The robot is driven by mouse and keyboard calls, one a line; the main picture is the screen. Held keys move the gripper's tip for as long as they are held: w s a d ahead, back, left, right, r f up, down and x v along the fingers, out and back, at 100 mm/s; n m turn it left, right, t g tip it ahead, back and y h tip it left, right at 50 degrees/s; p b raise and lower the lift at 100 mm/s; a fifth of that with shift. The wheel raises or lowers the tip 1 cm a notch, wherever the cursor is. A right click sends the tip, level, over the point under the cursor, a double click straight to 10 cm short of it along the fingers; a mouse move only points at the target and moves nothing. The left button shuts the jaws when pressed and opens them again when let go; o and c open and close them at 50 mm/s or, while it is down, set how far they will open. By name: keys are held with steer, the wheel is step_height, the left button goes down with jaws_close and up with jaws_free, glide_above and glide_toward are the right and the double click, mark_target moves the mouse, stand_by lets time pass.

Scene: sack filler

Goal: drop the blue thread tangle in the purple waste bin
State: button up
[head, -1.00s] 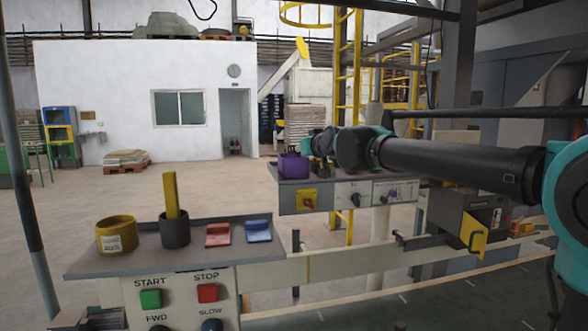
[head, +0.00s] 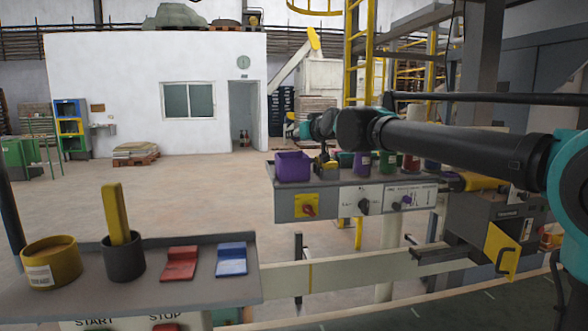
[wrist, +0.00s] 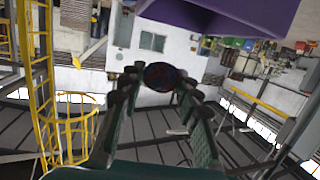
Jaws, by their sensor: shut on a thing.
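The purple waste bin (head: 293,167) stands at the left end of the far grey shelf in the head view. Its purple side also fills the top of the wrist view (wrist: 225,14). My gripper (wrist: 158,80) is shut on a small dark round bundle, the thread tangle (wrist: 160,76), held between the fingertips. It looks nearly black with faint blue and red, so its colour is hard to tell. In the head view my gripper (head: 322,150) is small, just right of the bin, and the tangle cannot be made out there.
Several spools and pots, one purple (head: 361,164), stand along the far shelf right of the bin. The near shelf holds a yellow tape roll (head: 51,264), a dark cup (head: 124,260), and red (head: 180,264) and blue (head: 231,260) items. Open floor lies beyond.

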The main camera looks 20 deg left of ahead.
steer(key=shift+f, duration=2.35)
steer(key=o, duration=0.8)
steer(key=shift+o, duration=0.2)
steer(key=shift+d, duration=0.1)
steer(key=v, duration=1.2)
steer(key=shift+r, duration=0.1)
steer(key=shift+s, duration=0.1)
